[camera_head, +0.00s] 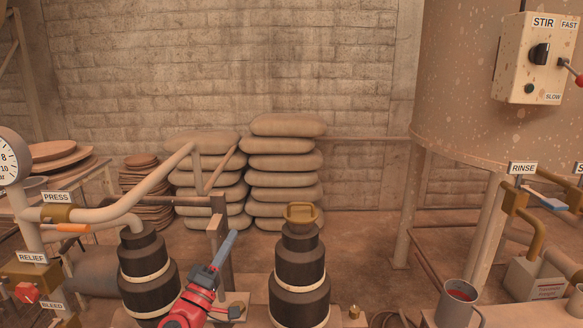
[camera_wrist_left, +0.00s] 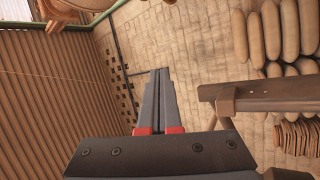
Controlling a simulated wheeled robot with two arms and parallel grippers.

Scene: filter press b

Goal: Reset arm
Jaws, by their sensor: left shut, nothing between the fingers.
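My left gripper (camera_head: 226,246) comes in from the bottom of the head view on a red arm and points up and to the right. Its long grey fingers are shut with nothing between them. In the left wrist view the closed fingers (camera_wrist_left: 160,80) point toward the brick wall. The gripper is between two black stepped columns, apart from the brass-topped right one (camera_head: 300,265); it overlaps the edge of the left one (camera_head: 147,270) in the picture, and I cannot tell if they touch. My right gripper is not in view.
Pipes with PRESS (camera_head: 57,198), RELIEF and BLEED labels stand at the left. Stacked sacks (camera_head: 285,170) lie by the wall. A large tank (camera_head: 460,100) with a STIR box (camera_head: 535,60) is at the right, above a metal mug (camera_head: 458,303) and RINSE valve (camera_head: 548,198).

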